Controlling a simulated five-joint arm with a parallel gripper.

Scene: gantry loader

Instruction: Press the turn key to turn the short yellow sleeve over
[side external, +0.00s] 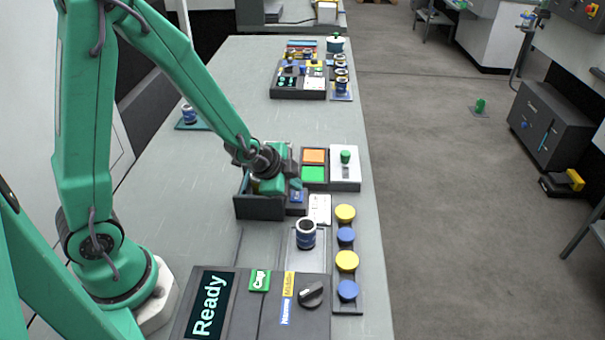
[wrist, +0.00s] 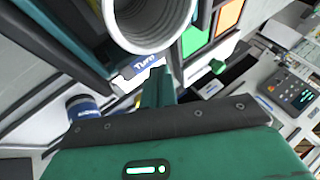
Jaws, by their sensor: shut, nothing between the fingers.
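My gripper (side external: 292,184) is shut and empty. It is low over the dark open-topped box (side external: 258,210), beside the small blue key (side external: 297,197). In the wrist view my green fingertip (wrist: 158,88) points at the key marked "Turn" (wrist: 143,64), which is partly covered. I cannot tell whether the fingertip touches it. A pale ribbed round opening (wrist: 150,22) fills the top of the wrist view; I cannot tell what it is. I cannot make out a short yellow sleeve for sure; the box's inside is mostly hidden by my gripper.
Yellow (side external: 345,213) and blue (side external: 348,290) round caps line a strip at the right edge. The near panel display (side external: 209,303) reads "Ready". Orange (side external: 314,157) and green (side external: 313,174) squares sit behind.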

